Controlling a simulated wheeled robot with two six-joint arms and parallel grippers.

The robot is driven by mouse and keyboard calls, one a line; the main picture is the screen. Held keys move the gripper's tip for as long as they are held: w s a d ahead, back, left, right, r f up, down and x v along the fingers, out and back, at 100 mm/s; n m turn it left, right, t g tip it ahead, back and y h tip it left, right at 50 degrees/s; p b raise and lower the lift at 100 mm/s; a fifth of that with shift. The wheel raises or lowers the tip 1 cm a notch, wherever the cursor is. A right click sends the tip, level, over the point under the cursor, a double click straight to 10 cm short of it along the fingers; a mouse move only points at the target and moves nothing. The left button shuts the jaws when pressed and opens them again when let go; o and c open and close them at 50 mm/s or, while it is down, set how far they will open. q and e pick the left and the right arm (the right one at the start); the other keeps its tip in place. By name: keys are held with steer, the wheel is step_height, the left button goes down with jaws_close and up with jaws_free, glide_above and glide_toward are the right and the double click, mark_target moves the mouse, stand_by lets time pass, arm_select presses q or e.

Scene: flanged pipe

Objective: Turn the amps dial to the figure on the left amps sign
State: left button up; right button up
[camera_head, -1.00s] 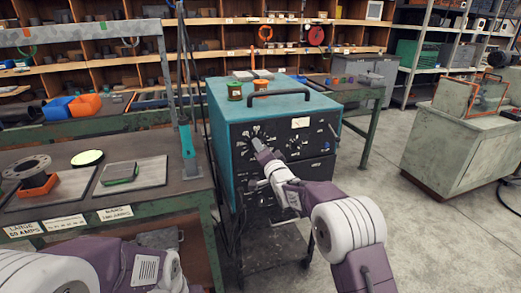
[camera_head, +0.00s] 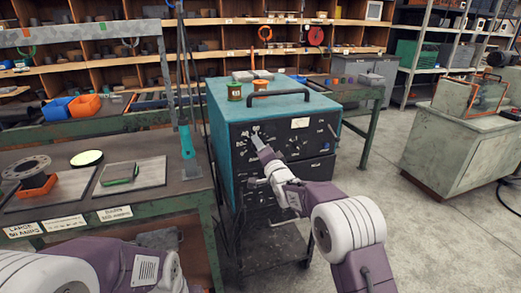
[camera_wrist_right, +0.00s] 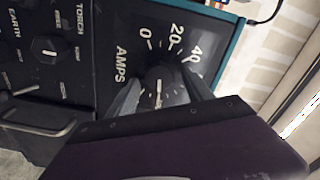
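The amps dial (camera_wrist_right: 160,88) is a dark round knob with a white pointer line, on the black front panel of a teal welding machine (camera_head: 222,120). Its scale shows 0, 20 and 40 in the right wrist view; the other figures are hidden behind my gripper. My right gripper (camera_wrist_right: 163,92) has one finger on each side of the knob, apparently shut on it. In the head view my right gripper (camera_head: 259,143) reaches the upper left of the panel. The left amps sign (camera_head: 22,230) is on the bench edge; its figure is too blurred to read surely. My left gripper is out of view.
A second sign (camera_head: 115,213) is to the right on the bench edge. The bench holds a flanged pipe on an orange rest (camera_head: 35,182) and a plate with a green item (camera_head: 120,173). A torch knob (camera_wrist_right: 46,48) is beside the dial.

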steer(key=v, duration=0.9)
steer(key=shift+b, duration=0.4)
